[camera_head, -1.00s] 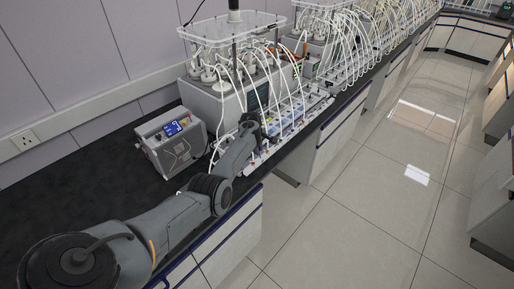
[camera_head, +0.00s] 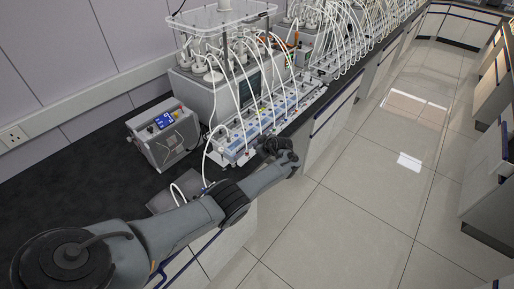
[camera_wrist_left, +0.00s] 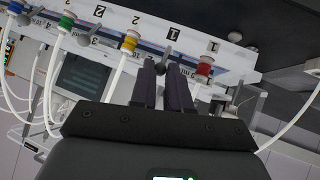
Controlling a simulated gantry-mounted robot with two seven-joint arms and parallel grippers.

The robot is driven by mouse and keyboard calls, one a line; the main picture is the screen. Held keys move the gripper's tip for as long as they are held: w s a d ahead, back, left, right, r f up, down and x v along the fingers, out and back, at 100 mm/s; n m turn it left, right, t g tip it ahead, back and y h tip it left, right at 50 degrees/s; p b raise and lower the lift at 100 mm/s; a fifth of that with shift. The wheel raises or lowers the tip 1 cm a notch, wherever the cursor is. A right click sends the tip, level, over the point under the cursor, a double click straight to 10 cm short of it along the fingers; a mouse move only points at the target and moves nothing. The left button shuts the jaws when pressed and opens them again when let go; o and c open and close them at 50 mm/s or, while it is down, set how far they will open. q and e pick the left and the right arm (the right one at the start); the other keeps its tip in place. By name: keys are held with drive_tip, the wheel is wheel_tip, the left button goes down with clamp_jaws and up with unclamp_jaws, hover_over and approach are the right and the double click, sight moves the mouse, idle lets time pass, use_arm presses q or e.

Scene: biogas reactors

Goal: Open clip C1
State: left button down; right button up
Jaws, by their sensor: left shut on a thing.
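The row of tube fittings and clips is on the long white panel (camera_head: 275,118) at the bench's front edge in the head view. In the left wrist view the panel looks upside down, with large printed numbers. My left gripper (camera_wrist_left: 164,70) is at a small grey clip lever (camera_wrist_left: 166,52) next to the printed "1", between the red fitting (camera_wrist_left: 203,68) and the yellow fitting (camera_wrist_left: 130,41). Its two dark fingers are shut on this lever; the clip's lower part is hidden. No C1 label is readable. In the head view my wrist hides the fingertips. My right gripper is not in view.
A grey box with a blue display (camera_head: 164,134) stands on the black bench left of the panel. White tubes (camera_head: 250,80) arch over the panel to the reactors behind. A green fitting (camera_wrist_left: 67,22) lies farther along. The floor aisle at right is clear.

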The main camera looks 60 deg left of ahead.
use_arm(q)
drive_tip(key=shift+w+d+f+y+b, duration=0.1)
drive_tip(key=shift+d+f+y+b, duration=0.25)
drive_tip(key=shift+y+b, duration=0.55)
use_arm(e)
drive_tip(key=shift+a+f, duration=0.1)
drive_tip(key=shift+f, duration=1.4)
use_arm(q)
drive_tip(key=c, duration=1.1)
unclamp_jaws()
drive_tip(key=shift+r, duration=0.1)
